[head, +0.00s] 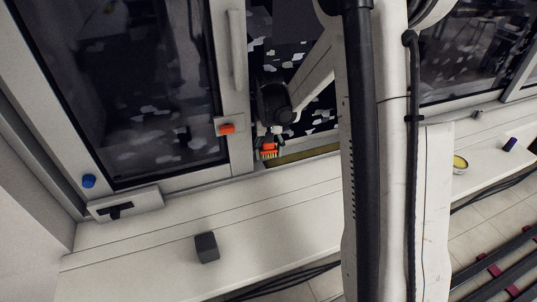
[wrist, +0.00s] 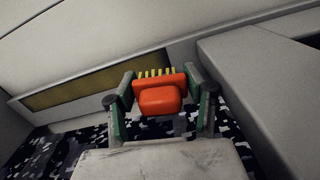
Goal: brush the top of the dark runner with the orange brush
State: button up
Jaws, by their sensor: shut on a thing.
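The orange brush (wrist: 162,98) is held between the two fingers of my gripper (wrist: 159,86), its yellow bristles pointing away from the palm. The head view shows the brush (head: 268,147) small, below my dark wrist, at the opening beside the window. My gripper (head: 269,141) is shut on it. A dark olive strip (head: 306,153), which seems to be the runner, lies along the bottom of that opening, just right of the brush. In the wrist view the strip (wrist: 92,84) is set in a pale frame behind and left of the bristles. I cannot tell whether the bristles touch it.
The open window panel (head: 237,85) stands left of my gripper, with an orange piece (head: 227,129) on its frame. A dark grey block (head: 207,248) sits on the white ledge (head: 140,250). A yellow-topped tin (head: 460,163) and a purple cylinder (head: 510,144) are at the right.

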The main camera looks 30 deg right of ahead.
jog(key=shift+s+r+p, duration=0.1)
jog(key=shift+r+p, duration=1)
jog(key=shift+r, duration=1.15)
